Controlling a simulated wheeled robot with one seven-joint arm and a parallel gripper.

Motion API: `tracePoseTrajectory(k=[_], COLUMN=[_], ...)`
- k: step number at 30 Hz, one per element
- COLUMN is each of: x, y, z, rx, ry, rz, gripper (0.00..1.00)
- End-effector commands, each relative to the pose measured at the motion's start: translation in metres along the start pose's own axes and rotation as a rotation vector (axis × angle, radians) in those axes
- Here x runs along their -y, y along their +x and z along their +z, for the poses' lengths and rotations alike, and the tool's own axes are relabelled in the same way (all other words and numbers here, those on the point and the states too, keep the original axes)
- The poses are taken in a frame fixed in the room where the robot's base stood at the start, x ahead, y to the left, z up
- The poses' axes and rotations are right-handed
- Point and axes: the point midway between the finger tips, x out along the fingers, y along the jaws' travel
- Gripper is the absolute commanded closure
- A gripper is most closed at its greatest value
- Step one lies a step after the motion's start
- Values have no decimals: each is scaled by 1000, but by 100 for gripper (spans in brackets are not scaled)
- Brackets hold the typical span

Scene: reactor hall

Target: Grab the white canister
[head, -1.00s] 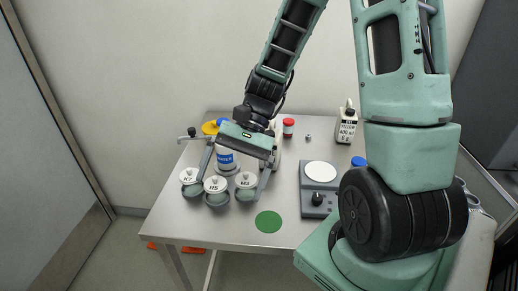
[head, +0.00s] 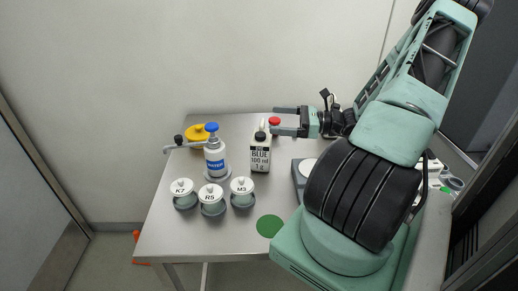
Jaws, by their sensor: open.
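White containers stand on the steel table (head: 228,130); I cannot tell which is the canister. One is a white, black-capped bottle (head: 260,163) labelled BLUE 100 ml 1 g, upright near the table's middle. Three small grey-green pots with white lids stand in front: K7 (head: 182,190), R5 (head: 211,197) and M3 (head: 242,190). My gripper (head: 274,120) is open and empty, its fingers pointing left, above and behind the BLUE bottle in the picture. A red cap (head: 274,121) shows between the fingertips.
A yellow disc-like item (head: 196,132) lies behind the WATER bottle. A green round patch (head: 269,226) marks the table's front. A grey device with a white plate (head: 298,170) is partly hidden by my arm. The right side is covered by my arm.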

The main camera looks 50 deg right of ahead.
Motion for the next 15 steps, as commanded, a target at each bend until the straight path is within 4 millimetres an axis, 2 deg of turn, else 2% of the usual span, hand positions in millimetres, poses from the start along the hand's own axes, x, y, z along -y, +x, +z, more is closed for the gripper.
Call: tracePoseTrajectory(k=[9, 11, 15], x=[-1, -1, -1], y=[1, 1, 12], z=[-55, -63, -63], rx=[1, 0, -1], ry=[2, 2, -1], rz=[4, 4, 6], gripper=[0, 0, 0])
